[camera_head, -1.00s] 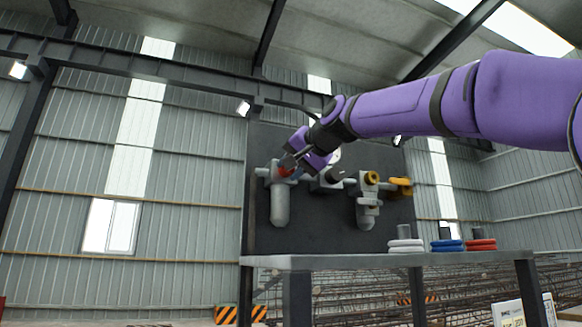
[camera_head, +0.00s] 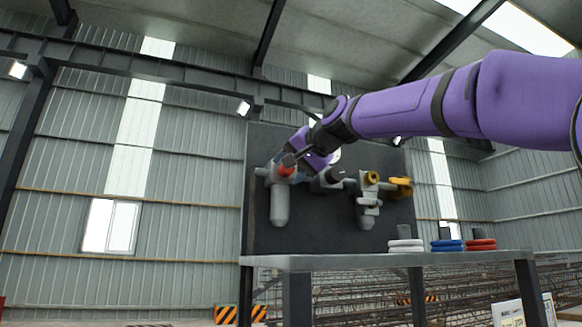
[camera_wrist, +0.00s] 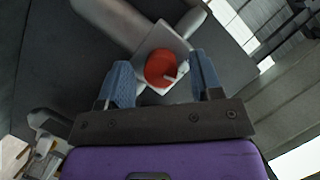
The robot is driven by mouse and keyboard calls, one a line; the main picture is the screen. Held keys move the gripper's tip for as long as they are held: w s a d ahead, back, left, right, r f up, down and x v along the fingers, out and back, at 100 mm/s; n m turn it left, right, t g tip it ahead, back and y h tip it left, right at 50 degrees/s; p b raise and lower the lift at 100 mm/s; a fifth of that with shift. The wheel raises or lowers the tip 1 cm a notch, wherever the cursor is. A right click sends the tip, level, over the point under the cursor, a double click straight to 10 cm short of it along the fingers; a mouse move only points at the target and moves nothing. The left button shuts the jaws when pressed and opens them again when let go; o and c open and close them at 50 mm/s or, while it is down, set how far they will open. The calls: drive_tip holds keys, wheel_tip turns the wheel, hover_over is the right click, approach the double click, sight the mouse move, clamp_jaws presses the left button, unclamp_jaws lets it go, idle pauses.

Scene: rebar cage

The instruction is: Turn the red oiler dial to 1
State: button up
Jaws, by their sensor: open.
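The red oiler dial (camera_head: 286,171) sits on top of a grey oiler body (camera_head: 279,207) fixed to the dark panel. In the wrist view the red dial (camera_wrist: 161,68) shows a small light pointer mark at its lower right; no numbers can be read. My gripper (camera_head: 289,161) is at the dial in the head view. In the wrist view its two blue-padded fingers (camera_wrist: 162,82) are open, one on each side of the dial, with visible gaps. Whether the fingertips reach down around the dial cannot be told.
To the right on the panel (camera_head: 310,225) are a dark knob (camera_head: 336,174) and a grey fitting with yellow parts (camera_head: 371,178). A grey table (camera_head: 345,262) below holds white (camera_head: 406,245), blue (camera_head: 447,245) and red (camera_head: 481,244) rings. Space left of the panel is clear.

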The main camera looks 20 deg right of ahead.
drive_tip(key=v, duration=1)
drive_tip(key=shift+s, duration=0.35)
drive_tip(key=shift+d+r, duration=0.1)
drive_tip(key=shift+d, duration=0.05)
